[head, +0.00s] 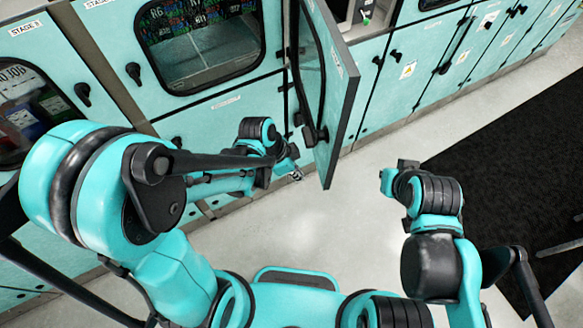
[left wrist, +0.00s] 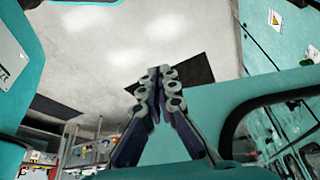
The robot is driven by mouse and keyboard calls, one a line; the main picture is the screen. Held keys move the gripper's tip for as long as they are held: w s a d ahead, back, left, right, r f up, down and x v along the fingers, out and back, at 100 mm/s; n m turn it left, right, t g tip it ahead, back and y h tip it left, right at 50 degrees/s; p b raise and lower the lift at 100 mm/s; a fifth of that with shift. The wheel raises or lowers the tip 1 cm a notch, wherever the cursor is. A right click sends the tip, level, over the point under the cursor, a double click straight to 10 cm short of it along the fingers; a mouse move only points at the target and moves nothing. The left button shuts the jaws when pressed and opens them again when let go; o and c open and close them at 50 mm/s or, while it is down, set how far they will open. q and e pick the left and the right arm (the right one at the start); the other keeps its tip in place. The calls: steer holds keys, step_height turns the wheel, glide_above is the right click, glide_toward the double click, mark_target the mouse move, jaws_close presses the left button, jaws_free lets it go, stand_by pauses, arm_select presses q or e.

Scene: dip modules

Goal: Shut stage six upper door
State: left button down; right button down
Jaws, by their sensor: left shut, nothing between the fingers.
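A teal door (head: 340,85) with a dark edge and a window stands swung out from the cabinet row, upper middle of the head view. A black handle is low on its left-hand face. I cannot read its stage label. My left gripper (head: 295,174) is just left of the door's lower part; I cannot tell whether it touches. The left wrist view shows its fingers (left wrist: 158,88) shut together and empty, with a teal window-framed panel (left wrist: 232,100) at right. My right gripper (head: 388,180) is right of the door, apart from it, its fingers too unclear to judge.
A closed windowed door (head: 205,95) is left of the open one. An opening with white and green items (head: 362,15) shows right of it. More closed cabinets (head: 408,70) run to the right. Pale floor (head: 330,225) is clear between my arms; a black mat (head: 510,150) lies at right.

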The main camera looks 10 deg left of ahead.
arm_select(q)
steer(key=shift+w+d+f+p, duration=0.1)
steer(key=shift+w+d, duration=0.15)
steer(key=shift+d, duration=0.4)
steer(key=shift+w+d+f+p, duration=0.1)
steer(key=shift+w+d+p, duration=0.1)
steer(key=shift+d, duration=0.5)
steer(key=shift+w+d+p, duration=0.1)
steer(key=shift+w+d, duration=0.15)
steer(key=shift+d, duration=0.4)
